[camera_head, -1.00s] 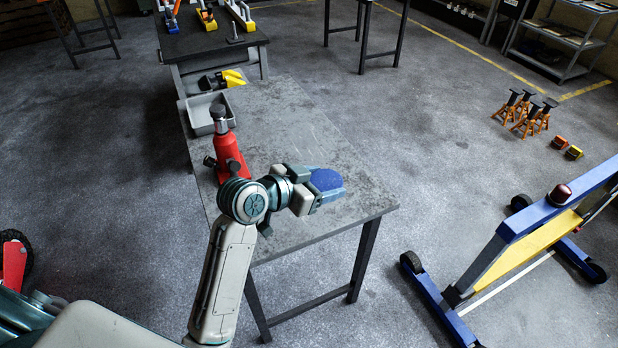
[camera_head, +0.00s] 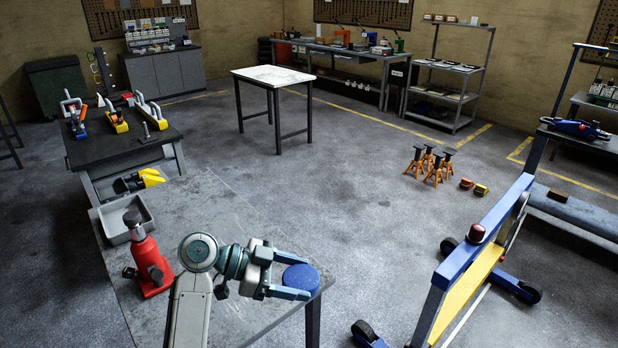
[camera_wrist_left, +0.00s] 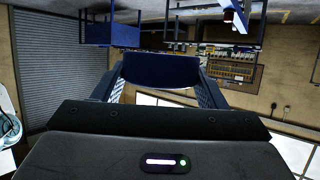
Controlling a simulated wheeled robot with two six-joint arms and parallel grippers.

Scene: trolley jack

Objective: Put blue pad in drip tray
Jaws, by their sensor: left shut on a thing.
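The blue pad (camera_head: 301,278) is round and sits between the fingers of my left gripper (camera_head: 292,286), near the right front corner of the grey table (camera_head: 205,215). In the left wrist view the pad (camera_wrist_left: 160,70) shows between both fingers, and the gripper is shut on it. The drip tray (camera_head: 113,222) is a grey open box at the left far part of the same table, apart from the gripper. My right gripper is not in view.
A red bottle jack (camera_head: 148,262) stands on the table between my left arm and the tray. A yellow and black object (camera_head: 139,181) lies behind the tray. A blue and yellow wheeled frame (camera_head: 468,262) stands to the right. The table's middle is clear.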

